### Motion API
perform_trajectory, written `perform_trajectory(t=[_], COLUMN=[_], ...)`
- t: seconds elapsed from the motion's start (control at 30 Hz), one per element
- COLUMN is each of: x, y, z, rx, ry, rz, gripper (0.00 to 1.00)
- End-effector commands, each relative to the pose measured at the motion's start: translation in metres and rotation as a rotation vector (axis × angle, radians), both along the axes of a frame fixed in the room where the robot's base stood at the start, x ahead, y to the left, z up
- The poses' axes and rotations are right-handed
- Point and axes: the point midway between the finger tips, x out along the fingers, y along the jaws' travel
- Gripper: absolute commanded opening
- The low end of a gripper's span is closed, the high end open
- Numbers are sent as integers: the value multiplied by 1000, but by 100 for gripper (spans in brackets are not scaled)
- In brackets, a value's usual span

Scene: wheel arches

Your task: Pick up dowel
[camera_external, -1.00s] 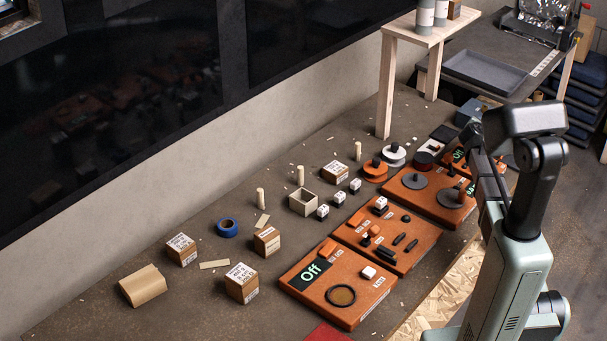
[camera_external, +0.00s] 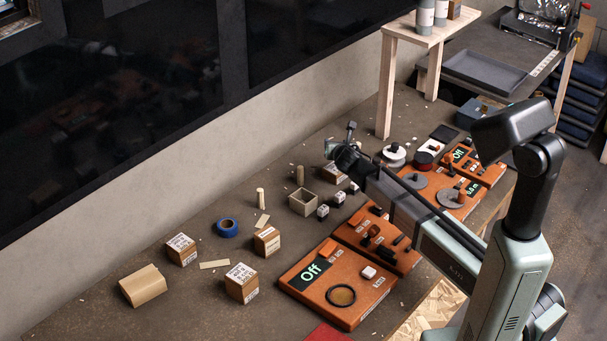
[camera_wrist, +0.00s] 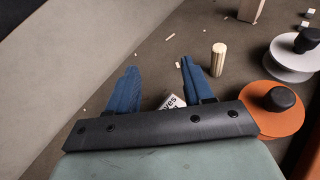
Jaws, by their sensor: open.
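A pale wooden dowel (camera_wrist: 218,60) stands upright on the table in the wrist view, just right of my right finger and apart from it. My arm seems to hide this dowel in the external view. Two more upright dowels show there, one mid-table (camera_external: 260,198) and one (camera_external: 300,175) near the open wooden box. My gripper (camera_external: 340,141) is above the back of the table. In the wrist view its blue fingers (camera_wrist: 160,66) are spread with nothing held between them.
A labelled box (camera_wrist: 172,103) is partly hidden below my gripper. An orange spool (camera_wrist: 270,108) and a white spool (camera_wrist: 293,60) stand right of the dowel. The wall (camera_wrist: 70,60) is close on the left. A wooden shelf leg (camera_external: 386,90) stands behind.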

Motion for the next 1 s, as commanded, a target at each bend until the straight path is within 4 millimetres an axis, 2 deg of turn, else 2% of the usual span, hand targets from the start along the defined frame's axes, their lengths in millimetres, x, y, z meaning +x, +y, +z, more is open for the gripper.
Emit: perform_trajectory(t=[0.03,0.1,0.3,0.4,0.5,0.6,0.7,1.0], x=[-15,-33,-92,-120,-142,-157,-165,-167], y=[28,61,148,182,207,223,230,233], z=[0,0,1,1,1,1,0,-22], rx=[-11,-26,-67,-84,-99,-108,-113,-115], ry=[1,0,-3,-7,-11,-14,-15,-14], rz=[46,103,261,327,379,412,428,433], gripper=[51,51,51,51,51,51,51,51])
